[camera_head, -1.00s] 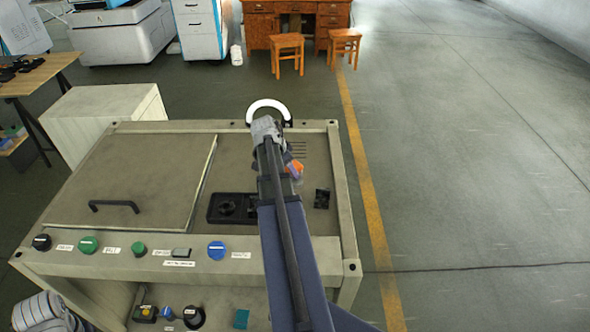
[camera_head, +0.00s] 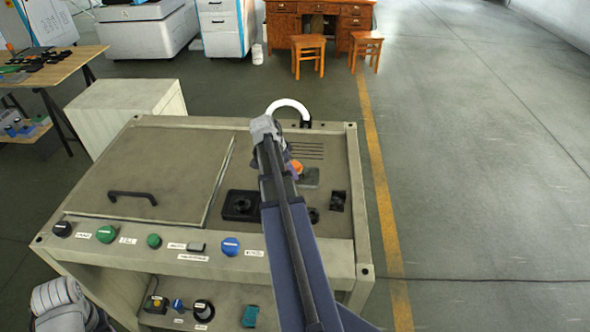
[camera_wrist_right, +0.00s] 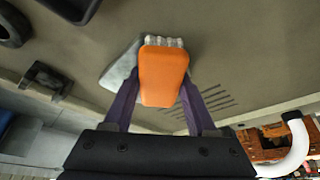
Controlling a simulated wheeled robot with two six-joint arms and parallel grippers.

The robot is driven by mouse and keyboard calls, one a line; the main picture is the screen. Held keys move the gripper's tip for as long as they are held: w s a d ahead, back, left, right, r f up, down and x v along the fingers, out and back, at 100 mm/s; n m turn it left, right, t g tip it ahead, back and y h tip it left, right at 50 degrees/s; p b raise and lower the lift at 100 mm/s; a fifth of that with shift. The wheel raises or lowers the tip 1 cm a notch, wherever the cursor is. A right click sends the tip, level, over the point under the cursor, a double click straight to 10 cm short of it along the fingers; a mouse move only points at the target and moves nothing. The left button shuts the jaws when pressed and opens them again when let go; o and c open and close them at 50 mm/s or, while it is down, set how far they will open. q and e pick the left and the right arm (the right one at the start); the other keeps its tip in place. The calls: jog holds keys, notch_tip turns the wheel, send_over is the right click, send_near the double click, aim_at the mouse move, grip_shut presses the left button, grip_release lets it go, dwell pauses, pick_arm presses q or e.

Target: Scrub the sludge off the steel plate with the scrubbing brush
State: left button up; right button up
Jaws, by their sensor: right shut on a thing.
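My right gripper (camera_wrist_right: 162,84) is shut on the orange scrubbing brush (camera_wrist_right: 164,70), with purple fingers on either side of it. The brush's pale bristles (camera_wrist_right: 165,42) show at its far end. In the head view the brush (camera_head: 297,165) peeks out beside my right arm. The grey steel plate (camera_wrist_right: 120,68) lies on the machine top, partly behind the brush; its corner also shows in the head view (camera_head: 310,179). I cannot tell whether the bristles touch the plate. No sludge can be made out on its visible part. My left gripper is out of view.
The machine top (camera_head: 228,160) has a lid with a black handle (camera_head: 132,196) at left. A black square fixture (camera_head: 241,205) and a small black block (camera_head: 338,201) stand near the arm. A white curved handle (camera_head: 289,104) rises at the back edge.

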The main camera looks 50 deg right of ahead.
aim_at(306, 174)
jog(key=shift+w+d, duration=0.1)
jog(key=shift+d, duration=0.15)
jog(key=shift+s+d, duration=0.5)
jog(key=shift+s, duration=0.4)
jog(key=shift+s+d, duration=0.5)
jog(key=shift+s, duration=0.4)
jog(key=shift+s, duration=0.1)
jog(key=shift+s+d, duration=0.6)
jog(key=shift+s, duration=0.25)
jog(key=shift+s+d, duration=0.6)
jog(key=shift+s, duration=0.25)
jog(key=shift+r, duration=0.15)
jog(key=shift+w+a+f, duration=0.1)
jog(key=shift+w+a, duration=0.4)
jog(key=shift+w, duration=0.35)
jog(key=shift+w+a+f, duration=0.1)
jog(key=shift+w+a, duration=0.4)
jog(key=shift+w, duration=0.35)
jog(key=shift+w+a+r, duration=0.1)
jog(key=shift+w+a, duration=0.5)
jog(key=shift+w, duration=0.4)
jog(key=shift+w+a, duration=0.6)
jog(key=shift+w, duration=0.35)
